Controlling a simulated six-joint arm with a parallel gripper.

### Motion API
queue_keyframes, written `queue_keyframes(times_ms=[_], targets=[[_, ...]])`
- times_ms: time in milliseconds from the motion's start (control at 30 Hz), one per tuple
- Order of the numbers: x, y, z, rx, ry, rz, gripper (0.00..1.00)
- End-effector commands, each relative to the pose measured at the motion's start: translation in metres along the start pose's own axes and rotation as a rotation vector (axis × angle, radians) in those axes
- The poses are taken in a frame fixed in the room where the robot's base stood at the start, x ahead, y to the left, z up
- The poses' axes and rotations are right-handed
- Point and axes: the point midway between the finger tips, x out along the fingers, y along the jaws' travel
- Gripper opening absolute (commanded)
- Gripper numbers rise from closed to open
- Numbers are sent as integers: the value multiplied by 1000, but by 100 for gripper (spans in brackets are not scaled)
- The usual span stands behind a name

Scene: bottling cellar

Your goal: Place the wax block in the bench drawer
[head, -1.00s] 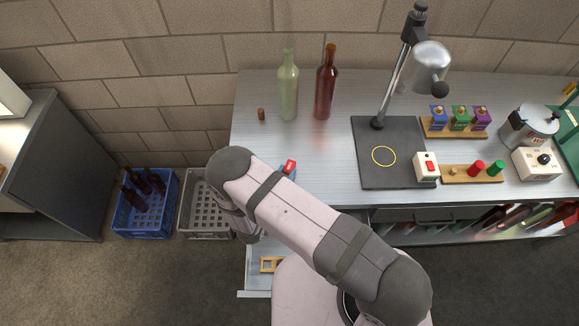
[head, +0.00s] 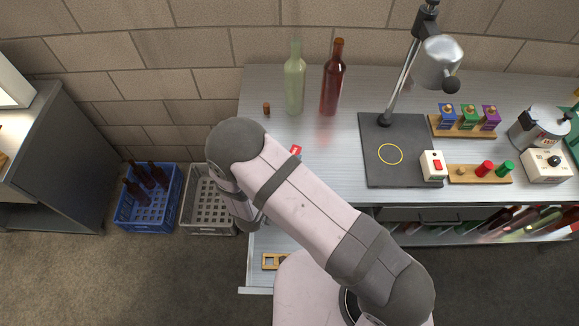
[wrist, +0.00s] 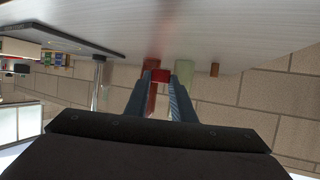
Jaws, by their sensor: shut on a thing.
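The wax block (wrist: 160,75) is a small red piece between the tips of my gripper (wrist: 161,80) in the wrist view. My gripper is shut on it. In the head view a bit of the red block (head: 296,150) shows past my forearm, over the left part of the bench; the fingers are mostly hidden by my arm. The bench drawer (head: 256,290) is pulled out at the bench's front left, below the bench top. My arm covers part of it. A small wooden frame (head: 273,261) lies in the drawer.
A green bottle (head: 294,82), a red-brown bottle (head: 332,82) and a cork (head: 266,109) stand at the bench's back left. A dark mat (head: 398,165) with a lamp stand lies right of my arm. A blue crate (head: 150,222) and a grey crate (head: 208,230) stand on the floor left.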

Motion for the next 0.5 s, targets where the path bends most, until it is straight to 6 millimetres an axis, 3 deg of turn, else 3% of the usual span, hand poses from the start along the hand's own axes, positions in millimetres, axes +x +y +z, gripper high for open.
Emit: queue_keyframes(times_ms=[200, 500], targets=[[-9, 0, -23, 3, 1, 0, 0], [-15, 0, -37, 0, 1, 0, 0]])
